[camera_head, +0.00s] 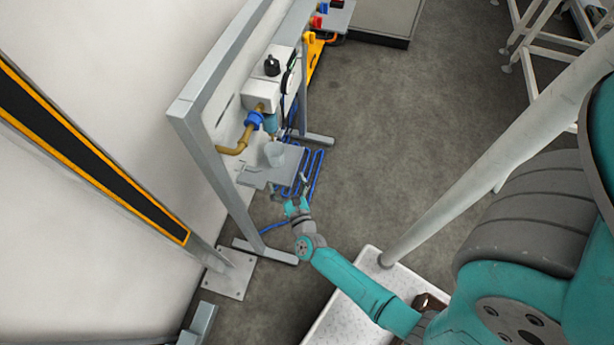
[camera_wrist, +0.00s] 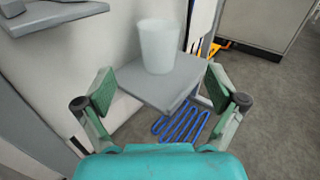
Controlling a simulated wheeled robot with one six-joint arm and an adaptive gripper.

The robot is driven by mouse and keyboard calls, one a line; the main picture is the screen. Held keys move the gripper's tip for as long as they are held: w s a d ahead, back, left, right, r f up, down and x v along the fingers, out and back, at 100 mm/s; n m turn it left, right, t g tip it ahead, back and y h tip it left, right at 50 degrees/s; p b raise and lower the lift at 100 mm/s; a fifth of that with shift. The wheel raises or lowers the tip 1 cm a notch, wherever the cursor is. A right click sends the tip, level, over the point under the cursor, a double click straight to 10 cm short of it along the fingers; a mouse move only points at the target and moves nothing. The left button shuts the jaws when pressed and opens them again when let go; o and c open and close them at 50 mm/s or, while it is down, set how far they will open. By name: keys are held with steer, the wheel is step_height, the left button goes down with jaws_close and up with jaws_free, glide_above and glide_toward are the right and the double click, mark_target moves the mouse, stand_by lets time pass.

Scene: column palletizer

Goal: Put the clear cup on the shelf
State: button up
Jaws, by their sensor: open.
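In the wrist view the cup (camera_wrist: 159,46) looks whitish and translucent, upright on the grey shelf plate (camera_wrist: 163,88). My gripper (camera_head: 297,200) is just in front of the shelf, apart from the cup. In the wrist view its two green fingers (camera_wrist: 160,88) are spread wide and empty, with the cup beyond and between them.
A blue coiled hose (camera_wrist: 181,122) hangs below the shelf. Another grey plate (camera_wrist: 50,14) is at upper left in the wrist view. A brass pipe with a blue fitting (camera_head: 253,118) and a white box (camera_head: 270,92) sit above the cup. Grey floor (camera_head: 380,150) to the right is clear.

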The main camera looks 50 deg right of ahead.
steer(key=s+a+r+n+t+y, duration=0.1)
steer(key=s+a+r+n+y, duration=0.2)
steer(key=s+a+r+n, duration=0.5)
steer(key=s+a+r+n+t+y, duration=0.1)
steer(key=s+a+r+n+y, duration=0.2)
steer(key=s+n, duration=1)
steer(key=s+a+r+n+g+y, duration=0.1)
steer(key=s+a+r+n+y, duration=0.1)
steer(key=s+r+n, duration=0.2)
steer(key=s+a+r+n+g+y, duration=0.1)
steer(key=s+a+r+n+y, duration=0.1)
steer(key=r+n, duration=0.7)
steer(key=shift+s+a+r+n, duration=0.55)
steer(key=shift+s+n, duration=0.85)
steer(key=shift+n, duration=2.7)
steer(key=shift+a+f, duration=0.15)
